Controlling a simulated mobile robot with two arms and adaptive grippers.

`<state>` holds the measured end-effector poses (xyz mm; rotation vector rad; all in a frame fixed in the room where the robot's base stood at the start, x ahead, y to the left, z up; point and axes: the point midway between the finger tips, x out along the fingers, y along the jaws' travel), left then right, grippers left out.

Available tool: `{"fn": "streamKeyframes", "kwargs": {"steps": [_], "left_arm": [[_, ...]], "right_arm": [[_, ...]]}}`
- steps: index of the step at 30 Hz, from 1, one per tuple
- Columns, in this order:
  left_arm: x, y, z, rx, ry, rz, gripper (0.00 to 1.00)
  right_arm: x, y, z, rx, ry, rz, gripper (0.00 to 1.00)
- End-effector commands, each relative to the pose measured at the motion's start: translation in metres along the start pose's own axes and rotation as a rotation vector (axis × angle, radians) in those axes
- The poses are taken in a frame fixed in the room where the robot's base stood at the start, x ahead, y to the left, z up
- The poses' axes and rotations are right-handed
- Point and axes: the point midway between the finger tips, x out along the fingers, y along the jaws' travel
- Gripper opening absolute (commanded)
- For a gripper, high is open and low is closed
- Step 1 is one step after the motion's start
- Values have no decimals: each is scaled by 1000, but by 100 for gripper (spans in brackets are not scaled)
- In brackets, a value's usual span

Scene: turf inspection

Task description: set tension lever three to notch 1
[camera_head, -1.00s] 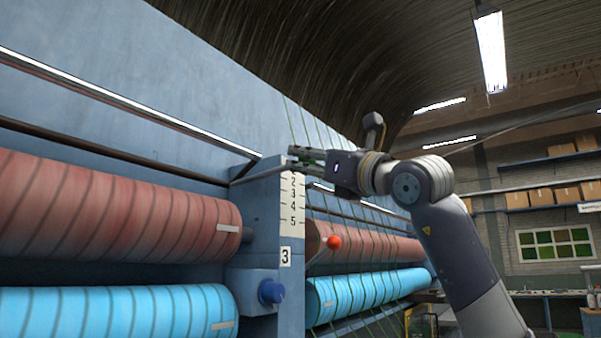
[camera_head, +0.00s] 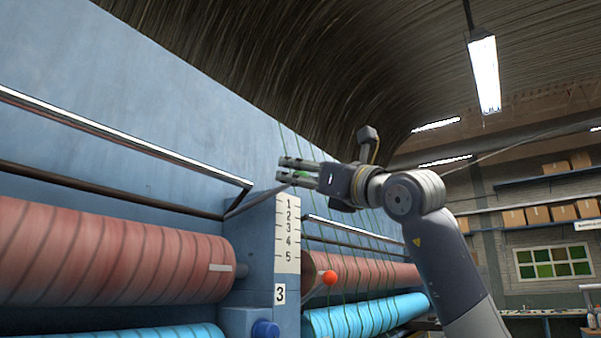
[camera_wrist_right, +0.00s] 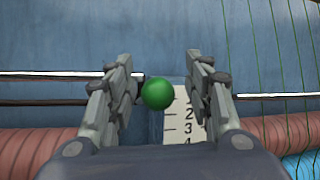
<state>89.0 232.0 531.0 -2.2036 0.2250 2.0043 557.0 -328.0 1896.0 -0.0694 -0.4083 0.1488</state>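The number scale (camera_head: 287,228) marked 1 to 5 is on a blue post above a plate reading 3 (camera_head: 280,294). A green ball knob (camera_wrist_right: 158,94) shows near the top of this scale in the right wrist view. A thin grey lever (camera_head: 258,201) slants up from the post toward my right gripper (camera_head: 284,170), and a bit of green shows between its fingers. My right gripper is open, one finger on each side of the knob, with gaps visible in the wrist view (camera_wrist_right: 160,78). In the head view the gripper is above mark 1. My left gripper is out of view.
A red ball knob (camera_head: 329,277) is right of the scale, lower down. Red rollers (camera_head: 110,255) and cyan rollers (camera_head: 365,315) flank the post. Green strands hang behind the gripper. A metal rail (camera_head: 120,134) runs along the blue wall at left.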

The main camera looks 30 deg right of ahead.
Motion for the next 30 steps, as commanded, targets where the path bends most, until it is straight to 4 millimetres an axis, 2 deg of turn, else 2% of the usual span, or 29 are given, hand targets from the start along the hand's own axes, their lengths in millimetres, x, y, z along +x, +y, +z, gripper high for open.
{"fn": "streamKeyframes", "kwargs": {"steps": [7, 11, 14, 24, 30], "left_arm": [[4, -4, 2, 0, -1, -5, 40], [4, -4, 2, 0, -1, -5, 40], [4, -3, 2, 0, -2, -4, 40], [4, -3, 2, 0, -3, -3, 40], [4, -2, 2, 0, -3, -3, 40]], "right_arm": [[0, 2, -4, 1, 6, 3, 47], [-9, 1, -4, 0, 6, 3, 47], [-23, 1, -3, -1, 6, 2, 47], [-90, 0, -1, -2, 3, 0, 47], [-114, 0, 0, 1, 3, 0, 47]]}}
